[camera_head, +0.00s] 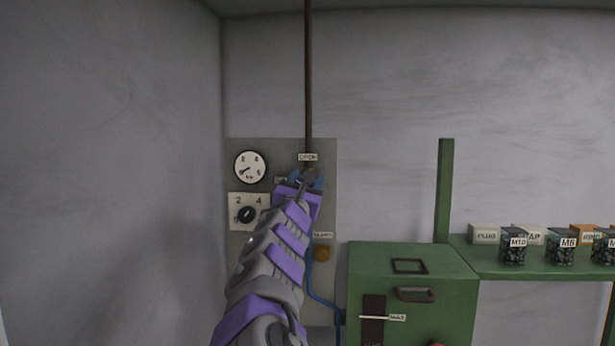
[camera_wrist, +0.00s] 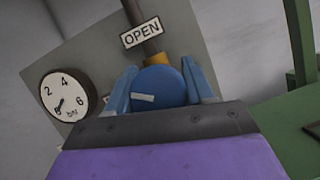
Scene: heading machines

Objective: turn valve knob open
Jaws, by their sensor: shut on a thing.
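The blue round valve knob (camera_wrist: 165,78) shows in the wrist view, on the grey panel (camera_head: 324,280) at the foot of a brown vertical pipe (camera_head: 308,75). Its white pointer mark (camera_wrist: 143,97) points to the left. An OPEN label (camera_wrist: 142,33) sits above the knob, across the pipe; it also shows in the head view (camera_head: 307,157). My gripper (camera_wrist: 166,84) is shut on the knob, with one blue finger on each side. A second label left of the knob is mostly hidden by a finger. In the head view my gripper hides most of the knob.
A pressure gauge (camera_head: 249,167) is left of the knob, its needle toward the lower left. Below it is a black dial (camera_head: 246,214) on a white plate. A green cabinet (camera_head: 412,270) stands at lower right, with a shelf (camera_head: 520,264) of labelled jars and boxes beyond.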

